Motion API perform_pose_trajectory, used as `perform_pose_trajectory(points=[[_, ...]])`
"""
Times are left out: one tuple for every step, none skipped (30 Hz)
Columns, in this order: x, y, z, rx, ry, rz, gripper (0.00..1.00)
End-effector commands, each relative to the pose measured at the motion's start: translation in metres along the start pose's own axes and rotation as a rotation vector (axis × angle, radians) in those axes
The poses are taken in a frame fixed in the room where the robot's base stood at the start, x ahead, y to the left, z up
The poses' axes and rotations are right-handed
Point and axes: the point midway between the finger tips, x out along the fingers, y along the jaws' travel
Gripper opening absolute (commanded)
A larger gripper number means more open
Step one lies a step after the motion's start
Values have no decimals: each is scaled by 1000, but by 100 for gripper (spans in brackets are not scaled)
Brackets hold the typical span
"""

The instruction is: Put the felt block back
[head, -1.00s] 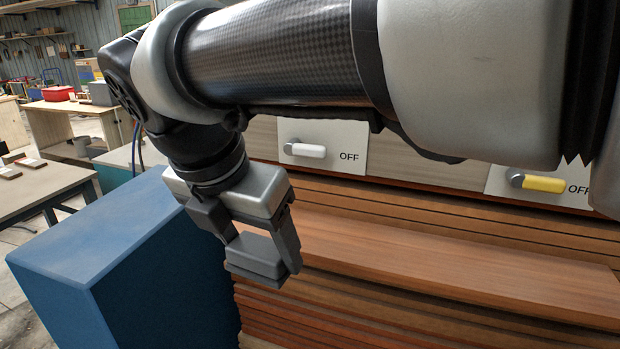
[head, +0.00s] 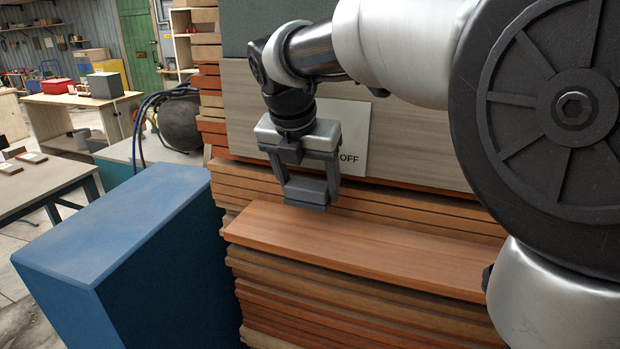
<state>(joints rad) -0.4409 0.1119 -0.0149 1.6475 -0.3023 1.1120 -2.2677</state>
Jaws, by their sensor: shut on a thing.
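A dark grey block, which I take to be the felt block (head: 305,189), is gripped between the two fingers of my gripper (head: 309,197). My gripper is shut on it and points down. It hangs in front of the stepped wooden stack, over the back part of a reddish-brown wooden ledge (head: 370,247). I cannot tell whether the block touches the wood or hovers just above it. A pale panel (head: 354,120) marked OFF is behind my gripper, which hides its switch.
A large blue box (head: 110,235) stands at the left, close to the ledge's left end. Stacked wooden strips (head: 300,310) lie under the ledge. My arm covers much of the right side. A grey-topped table (head: 40,180) is at the far left. The ledge's visible top is bare.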

Motion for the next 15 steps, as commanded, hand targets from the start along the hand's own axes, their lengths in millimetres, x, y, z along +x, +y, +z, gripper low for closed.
perform_pose_trajectory(points=[[9, 0, -6, -4, 3, -1, 48], [12, 0, -7, -3, 2, 0, 48], [15, 0, -9, -3, 2, -1, 48], [17, 0, -10, -3, 2, -1, 48], [18, 0, -10, -3, 1, 0, 48], [20, 1, -10, -2, 1, 0, 48], [21, 1, -11, -2, 1, 0, 48], [23, 0, -12, -3, 1, 0, 48], [27, 0, -14, -3, 2, -1, 48], [30, 0, -16, -4, 3, -2, 48], [34, 0, -17, -4, 3, -2, 48], [40, 0, -20, -4, 3, -2, 48], [45, 0, -22, -3, 4, -3, 48], [49, 0, -23, -3, 3, -2, 48], [53, 0, -24, -2, 3, -2, 48]])
